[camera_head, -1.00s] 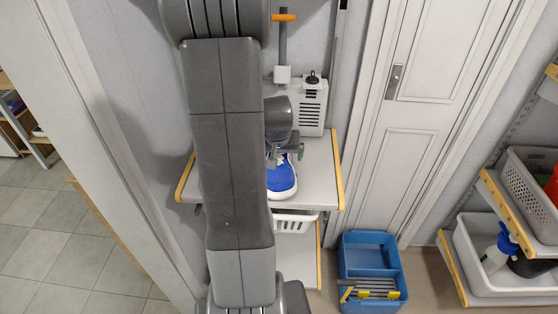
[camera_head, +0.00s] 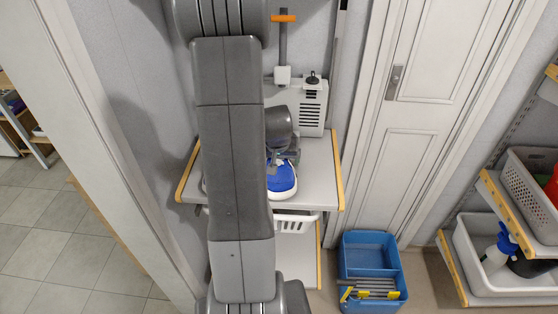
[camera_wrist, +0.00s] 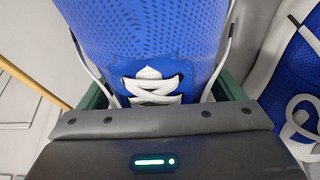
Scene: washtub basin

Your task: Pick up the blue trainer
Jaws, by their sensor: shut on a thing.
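A blue trainer (camera_head: 283,177) with a white sole is at the front of the grey shelf top (camera_head: 315,175) in the head view. In the wrist view a blue trainer (camera_wrist: 150,35) with white laces fills the space between the jaws. My gripper (camera_wrist: 163,98) is shut on it, with a green-padded finger on each side of the laces. In the head view my gripper (camera_head: 284,155) is over the trainer's rear part, which it hides. A second blue trainer (camera_wrist: 295,75) with white trim lies to the right in the wrist view, apart from the jaws.
A white vented box (camera_head: 309,105) stands at the back of the shelf top. A white basket (camera_head: 295,222) is just below it. A blue crate (camera_head: 370,247) stands on the floor to the right. A door frame is close on the left.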

